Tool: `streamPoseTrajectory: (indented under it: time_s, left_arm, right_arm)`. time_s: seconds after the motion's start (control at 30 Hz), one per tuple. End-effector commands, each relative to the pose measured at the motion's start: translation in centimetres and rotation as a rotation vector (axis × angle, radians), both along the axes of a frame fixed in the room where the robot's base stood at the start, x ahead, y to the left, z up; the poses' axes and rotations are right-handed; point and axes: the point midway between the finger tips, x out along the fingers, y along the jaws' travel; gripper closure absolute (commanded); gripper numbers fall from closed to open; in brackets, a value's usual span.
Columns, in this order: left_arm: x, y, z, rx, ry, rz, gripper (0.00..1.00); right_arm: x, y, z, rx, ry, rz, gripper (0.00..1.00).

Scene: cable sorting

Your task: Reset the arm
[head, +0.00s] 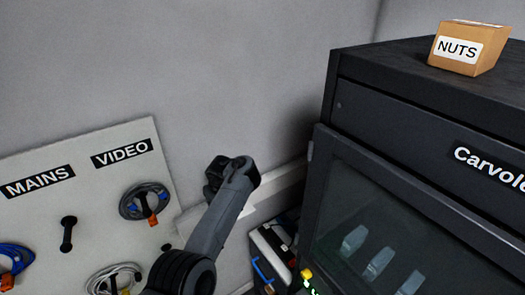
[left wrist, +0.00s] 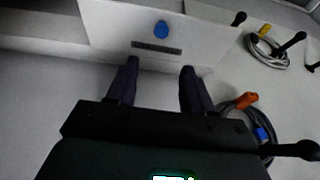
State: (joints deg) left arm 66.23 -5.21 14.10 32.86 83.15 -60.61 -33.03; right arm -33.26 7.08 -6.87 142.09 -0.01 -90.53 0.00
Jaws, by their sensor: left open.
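My left gripper (left wrist: 158,70) shows in the left wrist view with its two dark fingers apart and nothing between them. Beyond the fingertips is a white panel (left wrist: 115,28) with a round blue spot (left wrist: 161,29) and a dark strip. In the head view one of my arms (head: 212,222) rises from the bottom centre, between the cable board and the dark cabinet. Its fingers cannot be made out there. My right gripper is not seen in either view.
A white board (head: 105,195) marked MAINS and VIDEO carries coiled cables (head: 146,201) and black pegs (head: 68,233). A dark glass-fronted cabinet (head: 425,115) fills the right, with a NUTS box (head: 468,48) on top. In the wrist view, a coil (left wrist: 228,108) lies close right of the fingers.

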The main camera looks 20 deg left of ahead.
Motion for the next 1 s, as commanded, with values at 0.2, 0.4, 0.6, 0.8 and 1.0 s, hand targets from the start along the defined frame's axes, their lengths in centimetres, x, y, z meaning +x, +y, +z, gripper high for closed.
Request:
streamPoseTrajectory:
  time_s: [0.2, 0.4, 0.6, 0.8, 1.0]
  left_arm:
    - [-2.3, 0.1, -4.4, 0.0, 0.071, 0.002, 0.48]
    - [-9.3, 1.2, -14.2, 0.018, 0.243, 0.01, 0.48]
    - [-19.6, 4.3, -24.1, 0.08, 0.389, -0.001, 0.48]
    - [-27.9, 6.9, -29.8, 0.129, 0.429, -0.122, 0.48]
    - [-34.5, 7.0, -31.8, 0.139, 0.407, -0.312, 0.48]
  right_arm:
    - [0.0, 0.1, 0.1, 0.002, 0.0, -0.001, 0.57]
    - [0.0, 0.1, 0.4, 0.005, 0.001, -0.004, 0.57]
    - [0.0, 0.2, 1.0, 0.007, 0.0, -0.004, 0.57]
    - [0.0, 0.2, 1.4, 0.007, 0.0, -0.004, 0.57]
    - [0.0, 0.1, 1.9, 0.005, 0.0, -0.004, 0.57]
